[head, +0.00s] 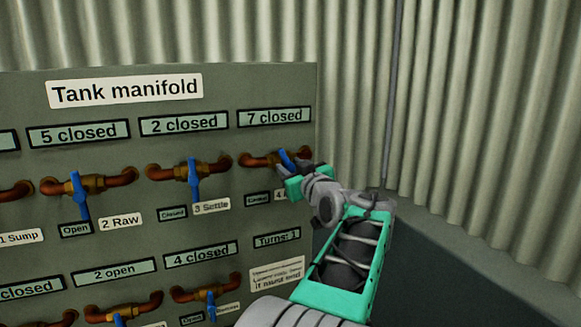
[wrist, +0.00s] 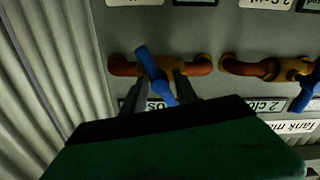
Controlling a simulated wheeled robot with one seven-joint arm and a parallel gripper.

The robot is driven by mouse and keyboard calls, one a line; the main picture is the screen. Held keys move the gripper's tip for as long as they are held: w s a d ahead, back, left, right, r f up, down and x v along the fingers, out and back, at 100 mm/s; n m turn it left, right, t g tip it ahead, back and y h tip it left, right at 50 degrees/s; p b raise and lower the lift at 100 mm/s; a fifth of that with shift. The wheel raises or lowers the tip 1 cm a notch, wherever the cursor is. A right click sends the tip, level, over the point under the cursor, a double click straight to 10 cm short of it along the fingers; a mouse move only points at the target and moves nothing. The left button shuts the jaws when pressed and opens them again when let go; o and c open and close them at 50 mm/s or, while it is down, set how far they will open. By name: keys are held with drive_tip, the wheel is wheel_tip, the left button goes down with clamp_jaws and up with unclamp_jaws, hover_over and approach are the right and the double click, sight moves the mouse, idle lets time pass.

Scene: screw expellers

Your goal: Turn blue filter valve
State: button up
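The blue valve handle (head: 286,158) sits on a copper and brass pipe (head: 256,160) at the upper right of the panel, under the display "7 closed" (head: 274,116). The label below it (head: 280,195) begins with "4"; the rest is hidden by my arm. My gripper (head: 297,168) is at this handle, covering its lower part. In the wrist view, which is upside down, the blue handle (wrist: 154,76) lies slanted between my two dark fingers (wrist: 159,88). The fingers stand apart, one on each side, with a gap on the left. I cannot tell whether the right finger touches it.
The "Tank manifold" panel (head: 226,77) carries more blue-handled valves to the left, including "3 Settle" (head: 194,180) and "2 Raw" (head: 79,196). A lower row has further valves (head: 211,301) and "Turns: 1" (head: 277,239). Corrugated wall (head: 450,120) stands right of the panel.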

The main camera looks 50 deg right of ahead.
clamp_jaws()
idle(0.4)
idle(0.4)
drive_tip(key=shift+m+b, duration=0.45)
drive_tip(key=shift+m, duration=2.35)
